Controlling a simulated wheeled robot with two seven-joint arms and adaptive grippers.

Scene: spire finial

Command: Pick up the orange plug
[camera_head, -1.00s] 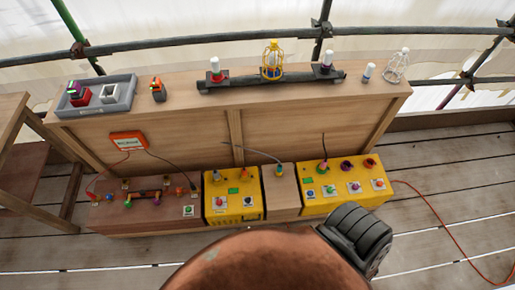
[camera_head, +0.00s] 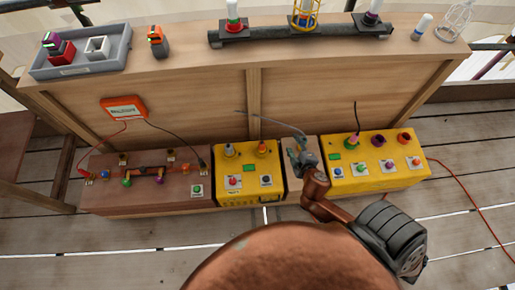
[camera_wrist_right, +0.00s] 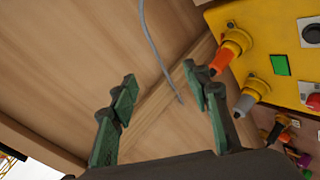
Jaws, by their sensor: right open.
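The orange plug (camera_head: 262,146) stands in the top of the left yellow box (camera_head: 222,189), beside a grey plug (camera_head: 229,150). In the right wrist view the orange plug (camera_wrist_right: 222,62) sits in a yellow collar, just right of the right-hand finger and outside the jaws; the grey plug (camera_wrist_right: 246,102) is below it. My right gripper (camera_head: 298,152) is to the right of the orange plug in the head view, over the wooden block between the yellow boxes. In the wrist view its fingers (camera_wrist_right: 159,80) are open with nothing held between them. My left gripper is not in view.
A grey cable (camera_wrist_right: 155,45) runs close to the open fingers and shows in the head view (camera_head: 268,120). A wooden back panel (camera_head: 190,92) rises behind the boxes. A second yellow box (camera_head: 345,182) stands right, a brown box (camera_head: 100,195) left.

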